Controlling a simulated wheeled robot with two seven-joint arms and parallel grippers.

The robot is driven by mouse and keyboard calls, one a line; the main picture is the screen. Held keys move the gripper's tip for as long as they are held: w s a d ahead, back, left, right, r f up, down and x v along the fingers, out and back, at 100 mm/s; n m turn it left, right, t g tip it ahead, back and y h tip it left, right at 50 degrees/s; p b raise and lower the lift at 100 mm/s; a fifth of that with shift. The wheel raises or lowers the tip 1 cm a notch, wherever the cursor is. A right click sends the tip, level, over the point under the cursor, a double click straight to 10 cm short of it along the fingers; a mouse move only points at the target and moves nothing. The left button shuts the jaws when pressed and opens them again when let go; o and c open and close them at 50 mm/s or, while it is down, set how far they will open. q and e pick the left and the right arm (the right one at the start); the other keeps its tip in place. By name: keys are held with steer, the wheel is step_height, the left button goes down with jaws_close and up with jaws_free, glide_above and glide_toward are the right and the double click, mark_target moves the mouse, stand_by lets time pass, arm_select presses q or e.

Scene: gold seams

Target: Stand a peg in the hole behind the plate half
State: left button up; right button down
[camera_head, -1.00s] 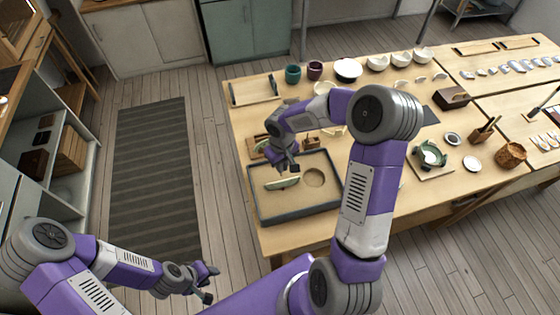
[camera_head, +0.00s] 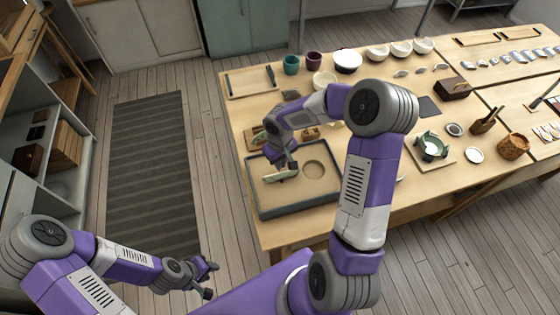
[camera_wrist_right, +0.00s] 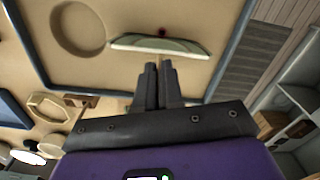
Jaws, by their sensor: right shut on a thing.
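The plate half (camera_head: 277,177) is pale green and stands on edge in the sand of a dark-rimmed tray (camera_head: 262,208). It also shows in the right wrist view (camera_wrist_right: 150,46), just beyond the fingertips. My right gripper (camera_head: 291,167) is at the plate half; in the wrist view its fingers (camera_wrist_right: 159,66) are nearly together. A thin pale piece, apparently the peg, shows between the tips, mostly hidden. A small dark red spot (camera_wrist_right: 162,32) shows just past the plate half's edge; I cannot tell whether it is the hole. My left gripper (camera_head: 211,280) is open and empty, away from the table.
A round hollow (camera_head: 314,170) lies in the sand right of the plate half. Small wooden holders (camera_head: 311,134) stand behind the tray. Cups and bowls (camera_head: 347,61) line the table's back. A green vessel (camera_head: 431,146) stands on a board at right.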

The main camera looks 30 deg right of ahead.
steer(key=shift+s+f+b, duration=0.1)
steer(key=shift+f+b, duration=0.8)
steer(key=shift+b, duration=0.3)
stand_by(1.6)
steer(key=shift+r, duration=0.1)
stand_by(0.7)
steer(key=shift+r+p, duration=1.9)
steer(key=shift+r, duration=0.65)
steer(key=shift+f, duration=0.15)
steer(key=shift+f+b, duration=1.6)
steer(key=shift+f+b, duration=0.5)
steer(key=shift+b, duration=0.1)
